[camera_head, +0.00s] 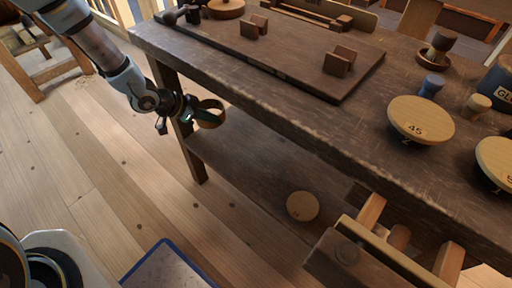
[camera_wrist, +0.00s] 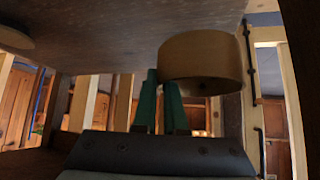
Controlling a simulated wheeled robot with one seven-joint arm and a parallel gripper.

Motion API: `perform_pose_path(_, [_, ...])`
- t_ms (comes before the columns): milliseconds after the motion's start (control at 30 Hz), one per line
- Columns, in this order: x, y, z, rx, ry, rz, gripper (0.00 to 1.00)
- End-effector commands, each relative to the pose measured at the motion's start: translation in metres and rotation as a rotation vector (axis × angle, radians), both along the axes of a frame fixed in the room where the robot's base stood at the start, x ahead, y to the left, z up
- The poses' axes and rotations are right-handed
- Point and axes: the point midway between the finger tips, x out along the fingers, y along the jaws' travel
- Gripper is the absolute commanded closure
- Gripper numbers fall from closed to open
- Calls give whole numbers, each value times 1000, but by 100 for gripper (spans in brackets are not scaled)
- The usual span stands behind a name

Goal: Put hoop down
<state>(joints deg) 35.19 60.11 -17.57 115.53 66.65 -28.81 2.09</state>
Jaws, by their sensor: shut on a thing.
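The hoop (camera_head: 213,123) is a tan wooden band, held at the left end of the bench. My gripper (camera_head: 193,109) is shut on the hoop's wall, in front of the bench's left leg and lower than the bench top. In the wrist view the hoop (camera_wrist: 203,58) shows as a broad tan band, with the green fingers of my gripper (camera_wrist: 163,103) at its left side. The hoop is clear of the bench top in the head view; whether it touches anything there cannot be told.
The dark workbench (camera_head: 270,115) carries a board (camera_head: 290,62) with notched blocks, and round-topped pieces such as disc 45 (camera_head: 421,119). Another round disc (camera_head: 302,206) lies on the lower shelf (camera_head: 245,185). A wooden vise (camera_head: 365,255) juts from the front. Open floor (camera_head: 100,160) lies left.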

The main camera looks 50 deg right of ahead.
Motion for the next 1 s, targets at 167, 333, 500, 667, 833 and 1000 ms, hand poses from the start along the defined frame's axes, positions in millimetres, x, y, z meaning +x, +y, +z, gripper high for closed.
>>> perform_pose_path(167, [-1, 1, -24, 3, 3, 0, 100])
perform_pose_path(333, [-1, 0, -53, 1, 3, 0, 100])
perform_pose_path(500, [0, 0, -65, 1, 0, 1, 100])
perform_pose_path(667, [0, 0, -85, 2, 2, 1, 100])
perform_pose_path(833, [0, 0, -101, -1, 0, 0, 100])
perform_pose_path(1000, [0, 0, -100, -1, 0, 1, 100])
